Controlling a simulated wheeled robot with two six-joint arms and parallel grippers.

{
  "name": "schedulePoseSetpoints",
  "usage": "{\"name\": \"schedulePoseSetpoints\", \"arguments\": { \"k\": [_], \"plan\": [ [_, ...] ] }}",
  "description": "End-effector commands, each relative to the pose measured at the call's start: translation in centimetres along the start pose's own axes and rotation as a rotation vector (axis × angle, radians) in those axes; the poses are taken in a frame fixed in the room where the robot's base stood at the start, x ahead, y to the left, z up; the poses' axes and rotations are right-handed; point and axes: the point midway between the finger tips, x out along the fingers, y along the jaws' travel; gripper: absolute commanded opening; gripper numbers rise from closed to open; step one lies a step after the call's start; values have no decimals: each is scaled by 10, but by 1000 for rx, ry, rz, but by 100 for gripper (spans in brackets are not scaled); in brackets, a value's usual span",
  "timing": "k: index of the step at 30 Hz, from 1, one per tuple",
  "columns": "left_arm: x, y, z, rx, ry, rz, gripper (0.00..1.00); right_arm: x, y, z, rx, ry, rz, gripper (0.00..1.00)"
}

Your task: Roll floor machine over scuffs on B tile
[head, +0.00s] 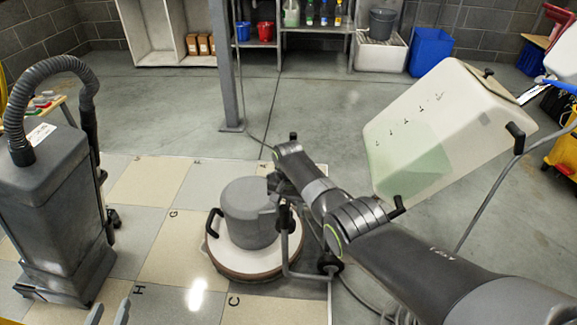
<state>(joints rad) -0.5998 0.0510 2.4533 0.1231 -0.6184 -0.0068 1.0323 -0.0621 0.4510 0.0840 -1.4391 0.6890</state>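The floor machine (249,200) stands on checkered tiles, with a grey motor housing over a wide round base. A cream tank (440,130) with green liquid low in it leans at the right and has black handles; I cannot tell if it belongs to the machine. My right arm crosses in from the lower right and ends beside the housing. My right gripper (281,184) is there, its fingers mostly hidden, and any grip cannot be made out. My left gripper (109,313) shows two separated fingertips at the bottom edge, with nothing between them. I see tile letters, but no B and no scuffs.
A grey upright machine (55,190) with a ribbed hose stands at the left. A metal post (224,70) rises behind the tiles. Shelves (315,30) and a blue bin (430,52) line the back wall. A yellow cart (564,155) is at the right. Cables lie on the floor.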

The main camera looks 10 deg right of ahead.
Motion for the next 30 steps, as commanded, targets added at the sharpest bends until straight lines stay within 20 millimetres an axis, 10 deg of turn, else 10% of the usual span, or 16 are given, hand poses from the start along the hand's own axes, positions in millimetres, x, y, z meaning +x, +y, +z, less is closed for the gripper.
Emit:
{"name": "schedulePoseSetpoints", "arguments": {
  "k": [22, 30],
  "plan": [
    [-67, 18, 122, -95, -723, 83, 36, -34, 0, -1, 0, 2, 0, 49],
    [-86, 12, 163, -97, -964, 50, 36, -96, 0, -1, 0, 3, -2, 49]
  ]
}}
